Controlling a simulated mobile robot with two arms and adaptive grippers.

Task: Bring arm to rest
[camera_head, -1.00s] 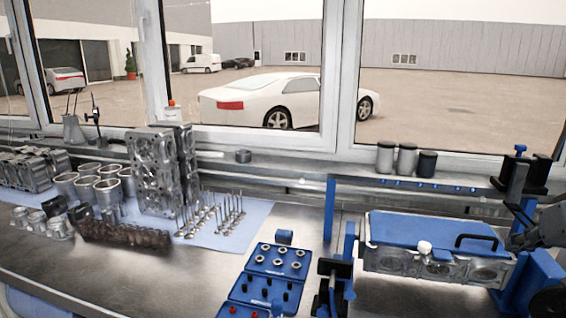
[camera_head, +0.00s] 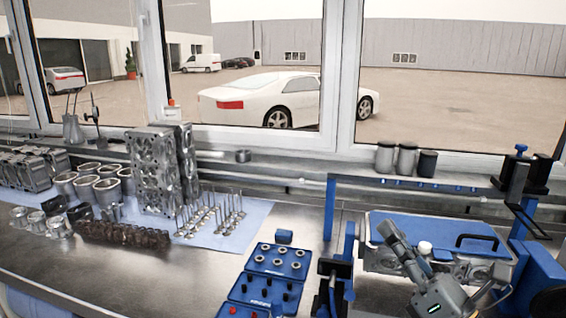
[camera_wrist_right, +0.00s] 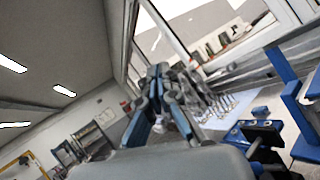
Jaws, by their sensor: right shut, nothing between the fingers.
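My right gripper (camera_head: 388,228) points up and left in the head view, in front of the blue-topped engine block in its stand. It also shows in the right wrist view (camera_wrist_right: 158,70), its fingers together with nothing held between them. My right wrist comes in from the bottom right of the head view and hides part of the block's front. My left gripper is in neither view now.
The engine block (camera_head: 450,228) has a blue cover with a black handle and a white knob. Blue trays (camera_head: 255,290) of small parts lie left of it. Cylinder heads (camera_head: 155,170), liners and valves stand on a blue cloth further left. Three canisters (camera_head: 406,158) stand on the ledge.

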